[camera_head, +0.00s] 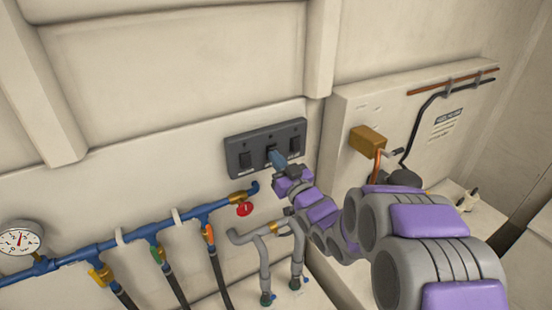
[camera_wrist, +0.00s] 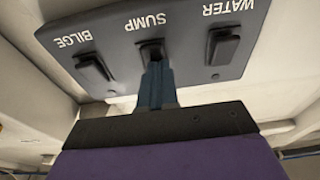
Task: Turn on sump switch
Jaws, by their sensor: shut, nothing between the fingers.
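A dark grey switch panel (camera_head: 258,148) is mounted on the pale wall and holds three black rocker switches. The wrist view shows it upside down, with the labels BILGE, SUMP and WATER on the panel (camera_wrist: 180,22). The sump switch (camera_wrist: 151,48) is the middle one, partly hidden by my fingertips. My gripper (camera_head: 276,156) is shut and empty, with its blue fingers pointing at the middle switch. In the wrist view the fingertips (camera_wrist: 156,66) overlap the switch's near end. They look very close to it or touching; I cannot tell which. The switch's position is unclear.
The bilge switch (camera_wrist: 93,68) and water switch (camera_wrist: 222,46) flank the middle one closely. Below the panel run a blue pipe (camera_head: 137,232) with valves, a red handle (camera_head: 244,209) and grey pipes (camera_head: 265,262). A brass-coloured box (camera_head: 367,140) is to the right.

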